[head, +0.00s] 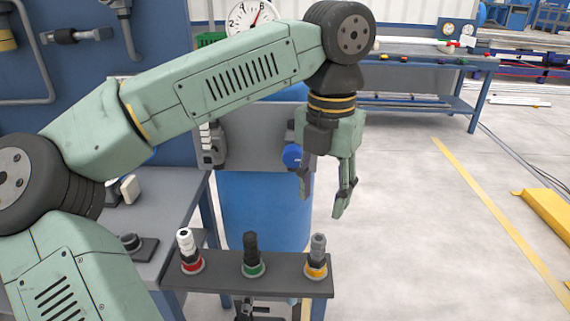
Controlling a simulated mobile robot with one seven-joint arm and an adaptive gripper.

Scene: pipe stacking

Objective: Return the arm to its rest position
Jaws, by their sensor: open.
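My gripper (325,196) hangs from the end of my raised green arm, fingers pointing down. Its fingers are apart with nothing between them. It is above and behind a dark shelf (215,283) and touches nothing that I can see. Three pipe stacks stand upright on the shelf: a white-topped one on a red ring (188,252), a black one on a green ring (252,256), and a grey-topped one on a yellow ring (317,257). The gripper is closest in the picture to the yellow-ringed stack, clear of it.
A blue barrel (262,212) stands behind the shelf. A grey workbench (172,190) is at the left, partly hidden by my arm. Another blue-framed bench (425,62) stands at the back right. The floor (425,240) at the right is open, with a yellow block (549,223) near the edge.

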